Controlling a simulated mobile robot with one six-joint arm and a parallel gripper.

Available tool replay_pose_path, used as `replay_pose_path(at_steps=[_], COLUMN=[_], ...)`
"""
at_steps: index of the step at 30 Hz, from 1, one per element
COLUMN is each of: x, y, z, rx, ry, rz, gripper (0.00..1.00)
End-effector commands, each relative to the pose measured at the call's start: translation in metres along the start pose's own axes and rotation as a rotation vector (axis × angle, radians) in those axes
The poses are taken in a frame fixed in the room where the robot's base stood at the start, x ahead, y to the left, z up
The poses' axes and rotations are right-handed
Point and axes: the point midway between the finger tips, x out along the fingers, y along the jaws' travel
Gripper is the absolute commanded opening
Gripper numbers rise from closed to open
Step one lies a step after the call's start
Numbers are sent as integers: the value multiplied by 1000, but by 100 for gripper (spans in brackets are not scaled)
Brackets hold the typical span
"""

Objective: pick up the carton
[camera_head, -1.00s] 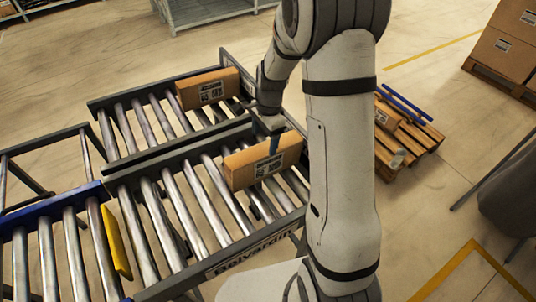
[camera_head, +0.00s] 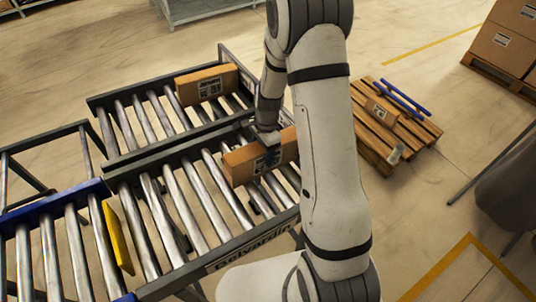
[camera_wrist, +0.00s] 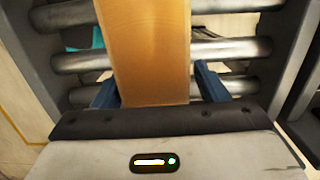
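A brown carton (camera_head: 243,163) with a printed label stands on the rollers of the near conveyor lane. My gripper (camera_head: 267,153) is over its right part, reaching down from above, with a dark finger in front of the label. In the wrist view the carton (camera_wrist: 150,50) runs between the two blue fingers of my gripper (camera_wrist: 156,84), one on each side. The fingers look spread, with at most a narrow gap to the carton; contact cannot be made out. The carton rests on the rollers. My arm hides part of its right end.
Another labelled carton (camera_head: 207,86) stands on the far conveyor lane. A yellow plate (camera_head: 118,238) stands across the near lane at left. A wooden pallet (camera_head: 427,131) with a small carton (camera_head: 381,110) and blue bars lies on the floor at right. Large boxes (camera_head: 503,47) are stacked beyond.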

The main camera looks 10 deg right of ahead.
Motion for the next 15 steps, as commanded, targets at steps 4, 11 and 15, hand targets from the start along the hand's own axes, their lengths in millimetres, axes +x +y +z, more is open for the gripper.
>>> replay_pose_path(at_steps=[4, 11, 15], x=[0, 0, 0], y=[0, 0, -1], z=[0, 0, 0], rx=[-1, -1, -1], ry=[0, 0, 0], rz=[0, -1, -1], gripper=[55, 36, 24])
